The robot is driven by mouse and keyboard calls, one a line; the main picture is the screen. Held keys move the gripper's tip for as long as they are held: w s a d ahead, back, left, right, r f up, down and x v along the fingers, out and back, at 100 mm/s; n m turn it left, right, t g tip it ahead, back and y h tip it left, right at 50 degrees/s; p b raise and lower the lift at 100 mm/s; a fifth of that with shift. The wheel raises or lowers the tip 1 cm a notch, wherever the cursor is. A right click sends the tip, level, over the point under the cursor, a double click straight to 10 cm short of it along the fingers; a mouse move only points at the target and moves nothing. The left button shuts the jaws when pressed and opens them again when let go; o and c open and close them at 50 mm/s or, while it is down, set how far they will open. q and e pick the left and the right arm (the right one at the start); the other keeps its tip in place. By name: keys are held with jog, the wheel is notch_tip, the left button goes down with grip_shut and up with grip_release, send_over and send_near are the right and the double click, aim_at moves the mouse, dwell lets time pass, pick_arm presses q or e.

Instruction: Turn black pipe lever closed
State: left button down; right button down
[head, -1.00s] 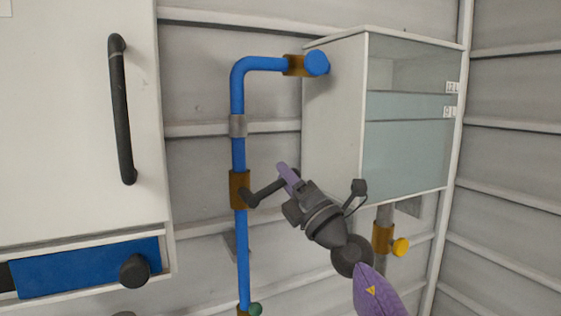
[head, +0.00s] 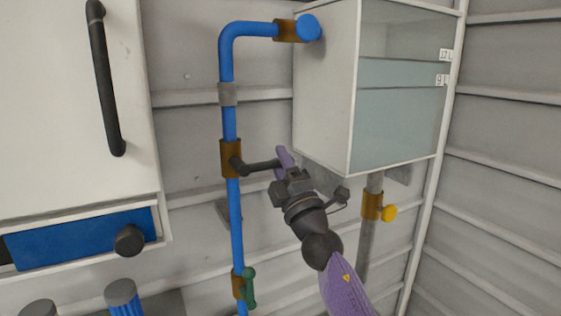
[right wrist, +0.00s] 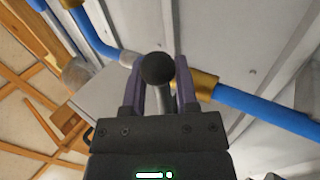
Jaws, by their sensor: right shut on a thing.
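The black pipe lever (head: 260,166) sticks out to the right from a brass valve (head: 231,158) on the vertical blue pipe (head: 235,215). It is close to level, its outer end slightly higher. My right gripper (head: 284,162) is shut on the outer part of the lever. In the right wrist view the lever's round black end (right wrist: 157,68) shows between the two purple fingers of my right gripper (right wrist: 161,88), with the brass valve (right wrist: 203,84) behind. My left gripper is not in view.
A glass-fronted tank (head: 325,85) hangs just above and right of my right gripper. A green lever (head: 249,287) sits lower on the blue pipe. A yellow-handled valve (head: 388,212) is at right. A white cabinet (head: 60,120) stands at left.

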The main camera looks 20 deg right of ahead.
jog(key=c, duration=0.6)
grip_release()
jog(key=shift+d, duration=0.1)
jog(key=b+v, duration=0.2)
jog(key=v, duration=0.8)
jog(key=shift+d+f, duration=0.1)
jog(key=shift+f, duration=0.05)
